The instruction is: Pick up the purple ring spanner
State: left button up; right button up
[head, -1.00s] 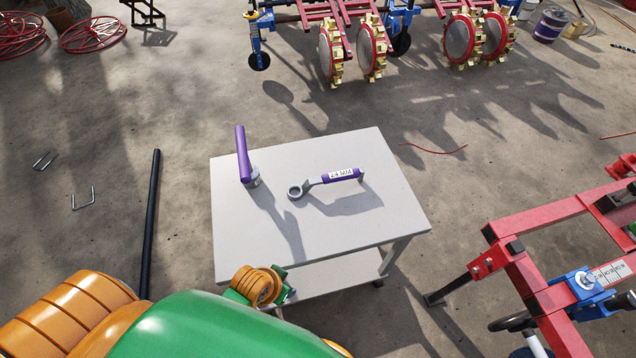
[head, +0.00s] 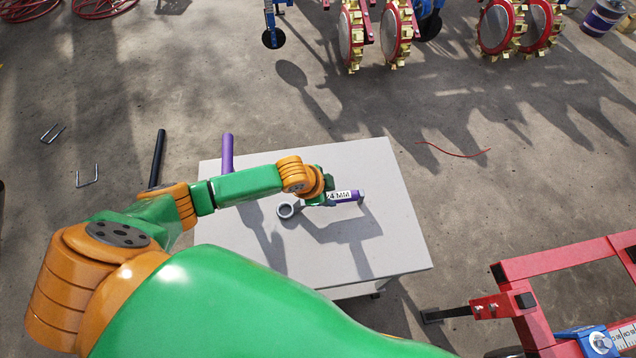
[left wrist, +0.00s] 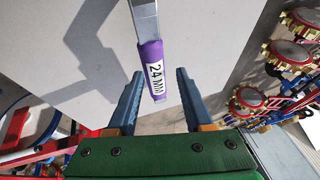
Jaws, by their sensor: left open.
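The purple ring spanner (head: 347,196) has a grey ring end and a purple handle with a white "24 MM" label. In the head view it is over the white cart top (head: 385,245), ring end to the left. My left gripper (head: 325,198) is at the handle; the arm partly hides the spanner. In the left wrist view, the purple handle (left wrist: 151,65) lies between the two open fingers (left wrist: 152,100), with a gap on each side. A second purple handle (head: 227,152) stands upright at the cart's back left. My right gripper is not in view.
A red frame (head: 570,265) stands right of the cart. A black bar (head: 158,155) is to the left on the floor. Wheeled machinery with red-rimmed discs (head: 352,38) is behind. The front and right of the cart top are clear.

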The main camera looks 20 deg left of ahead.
aim_at(333, 199)
pick_arm(q)
jog(key=shift+s+d+f+b, duration=0.15)
jog(key=shift+f, duration=0.25)
jog(key=shift+s+d+f+b, duration=0.1)
jog(key=shift+d+f+b, duration=0.05)
jog(key=shift+f, duration=0.25)
jog(key=b+x, duration=0.1)
jog(key=x, duration=0.1)
jog(key=shift+w+f, duration=0.15)
jog(key=shift+f, duration=0.25)
jog(key=shift+w+f, duration=0.25)
jog(key=shift+r, duration=0.1)
grip_shut()
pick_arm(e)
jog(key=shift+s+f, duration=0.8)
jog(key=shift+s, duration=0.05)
